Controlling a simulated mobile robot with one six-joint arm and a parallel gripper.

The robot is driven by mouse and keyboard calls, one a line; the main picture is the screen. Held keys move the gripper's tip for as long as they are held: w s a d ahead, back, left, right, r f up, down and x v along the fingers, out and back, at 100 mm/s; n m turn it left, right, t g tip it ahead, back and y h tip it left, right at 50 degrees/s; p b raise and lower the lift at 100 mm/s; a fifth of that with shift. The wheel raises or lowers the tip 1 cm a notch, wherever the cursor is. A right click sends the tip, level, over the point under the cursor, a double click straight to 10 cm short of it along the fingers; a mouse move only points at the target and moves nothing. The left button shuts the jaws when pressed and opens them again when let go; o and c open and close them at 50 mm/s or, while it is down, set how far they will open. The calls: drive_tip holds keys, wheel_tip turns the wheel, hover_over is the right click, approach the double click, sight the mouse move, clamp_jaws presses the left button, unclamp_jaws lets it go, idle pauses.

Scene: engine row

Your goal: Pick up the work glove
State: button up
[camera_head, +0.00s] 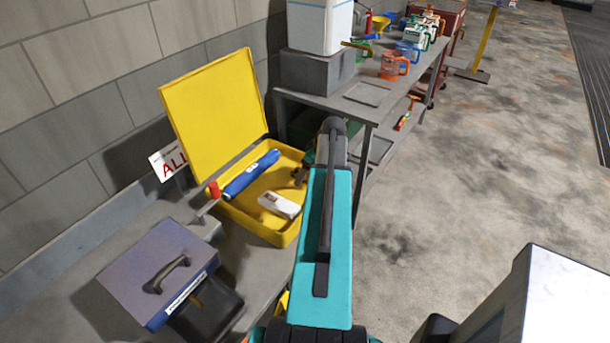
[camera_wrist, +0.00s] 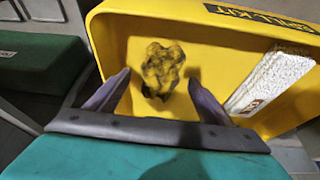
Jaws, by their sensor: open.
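The work glove (camera_wrist: 163,66) looks like a crumpled, dull yellow and dark thing. It lies on the floor of the yellow spill-kit case (camera_wrist: 212,28) in the wrist view. My gripper (camera_wrist: 160,77) is open, its two fingers reaching over the case on either side of the glove in the picture. I see no contact, and the height gap is hard to judge. In the head view the open case (camera_head: 262,232) stands on a grey bench, and my teal arm covers its right side. The glove and my fingers cannot be made out clearly there.
A white packet (camera_head: 280,204) and a blue roll (camera_head: 251,174) lie in the case. The yellow lid (camera_head: 213,105) stands raised behind. A blue-grey box (camera_head: 160,270) with a handle is at front left.

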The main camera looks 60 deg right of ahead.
idle(0.4)
drive_tip(key=c, duration=1.1)
drive_tip(key=shift+r, duration=0.15)
drive_tip(key=shift+c, duration=0.2)
wheel_tip(320, 180, up, 10)
drive_tip(key=b, duration=0.3)
idle(0.3)
